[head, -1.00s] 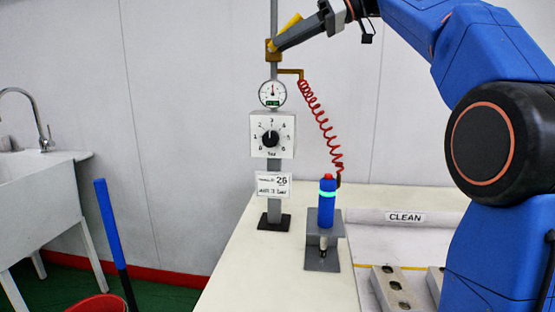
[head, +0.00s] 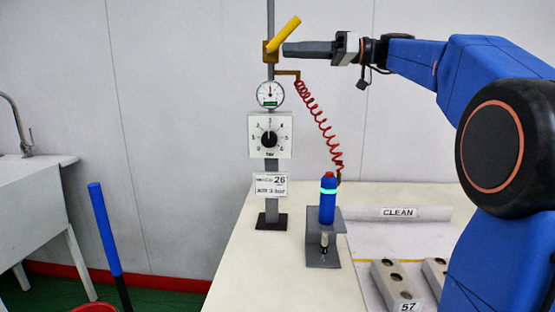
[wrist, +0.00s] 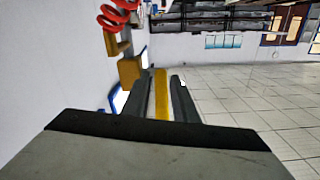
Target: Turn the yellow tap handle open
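The yellow tap handle (head: 284,34) slants up to the right from the brass tap body (head: 271,52) on the grey post. My gripper (head: 286,49) is level, pointing left, with its fingertips just right of the tap and below the handle's upper end. It looks apart from the handle in the head view. In the wrist view the yellow handle (wrist: 161,95) shows between the two dark fingers of my gripper (wrist: 161,84), with gaps on both sides. The fingers are open. The brass tap body (wrist: 130,71) is left of them there.
A pressure gauge (head: 270,94), a dial box (head: 270,135) and a label are on the post below. A red coiled hose (head: 318,115) hangs from the tap's outlet to a blue dispenser (head: 327,198) in a grey stand. The wall is close behind.

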